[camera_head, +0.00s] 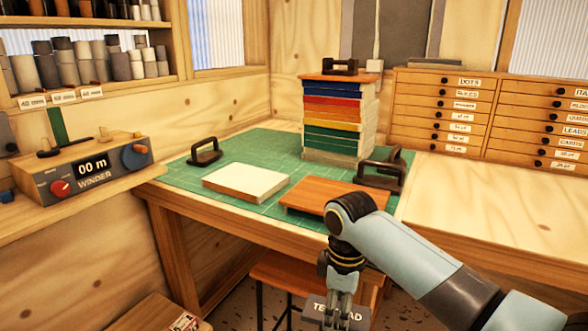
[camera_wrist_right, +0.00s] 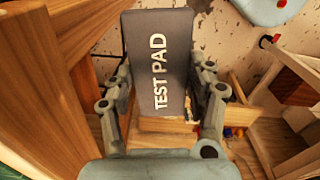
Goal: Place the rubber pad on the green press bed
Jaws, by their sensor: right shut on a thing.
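The rubber pad (camera_head: 316,312), a dark grey block lettered TEST PAD, is at the bottom edge of the head view, partly cut off. My right gripper (camera_head: 340,300) is shut on it, below and in front of the table. In the right wrist view the pad (camera_wrist_right: 160,65) sits between the two fingers of the gripper (camera_wrist_right: 160,100). The green press bed (camera_head: 240,152) appears as a green gridded surface on the corner table, apart from the pad. My left gripper is not in view.
On the green surface are a cream block (camera_head: 245,182), a brown board (camera_head: 322,195), a stack of coloured boards (camera_head: 335,118) and dark handled pieces (camera_head: 205,152). A winder box (camera_head: 85,170) stands left. A wooden stool (camera_head: 275,272) is beneath the table front.

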